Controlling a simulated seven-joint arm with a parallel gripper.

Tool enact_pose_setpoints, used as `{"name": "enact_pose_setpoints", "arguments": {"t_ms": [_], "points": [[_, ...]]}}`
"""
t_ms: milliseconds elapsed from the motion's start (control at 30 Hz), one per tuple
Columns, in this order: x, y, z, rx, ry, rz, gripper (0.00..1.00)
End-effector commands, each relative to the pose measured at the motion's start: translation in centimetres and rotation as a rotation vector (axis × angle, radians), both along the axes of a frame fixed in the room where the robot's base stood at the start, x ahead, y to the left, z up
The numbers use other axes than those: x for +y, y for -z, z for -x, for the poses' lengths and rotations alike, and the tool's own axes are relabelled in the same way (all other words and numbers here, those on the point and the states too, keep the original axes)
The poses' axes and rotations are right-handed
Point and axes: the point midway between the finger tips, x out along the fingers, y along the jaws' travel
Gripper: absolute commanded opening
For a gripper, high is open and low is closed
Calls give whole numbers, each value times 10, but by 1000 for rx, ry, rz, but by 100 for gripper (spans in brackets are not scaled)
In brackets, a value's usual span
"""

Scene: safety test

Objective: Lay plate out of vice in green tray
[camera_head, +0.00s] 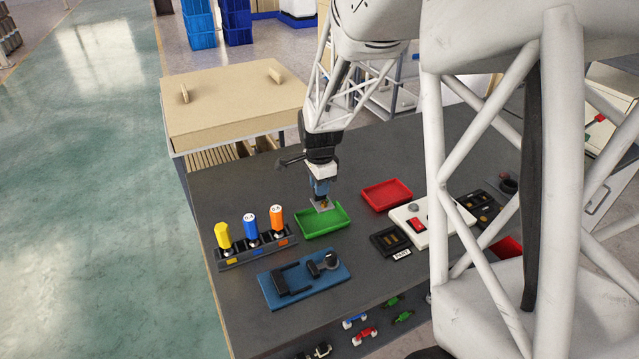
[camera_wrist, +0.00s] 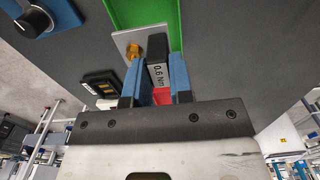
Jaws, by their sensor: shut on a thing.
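The grey metal plate (camera_head: 320,204) is held by my gripper (camera_head: 320,188) over the green tray (camera_head: 342,217). In the wrist view the plate (camera_wrist: 122,38) carries a brass-coloured fitting (camera_wrist: 132,51). A black block marked "0.6 Nm" (camera_wrist: 158,74) sits between the blue fingers of my gripper (camera_wrist: 156,82), next to the plate. The green tray also shows in the wrist view (camera_wrist: 175,28), behind the plate. Whether the plate touches the tray is hard to tell. The vice (camera_head: 290,279) on its blue base (camera_head: 335,279) shows no plate in its jaws.
A rack (camera_head: 258,254) with yellow, blue and orange screwdriver handles stands left of the green tray. A red tray (camera_head: 387,194), a white box with a red switch (camera_head: 432,226) and a black part holder (camera_head: 389,240) lie to the right. The dark bench is clear behind the trays.

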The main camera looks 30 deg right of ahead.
Motion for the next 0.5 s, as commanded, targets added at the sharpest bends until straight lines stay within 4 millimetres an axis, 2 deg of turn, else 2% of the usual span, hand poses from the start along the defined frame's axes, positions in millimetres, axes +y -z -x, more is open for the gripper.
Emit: {"name": "enact_pose_setpoints", "arguments": {"t_ms": [500], "points": [[0,33,0,-1,0,0,0]]}}
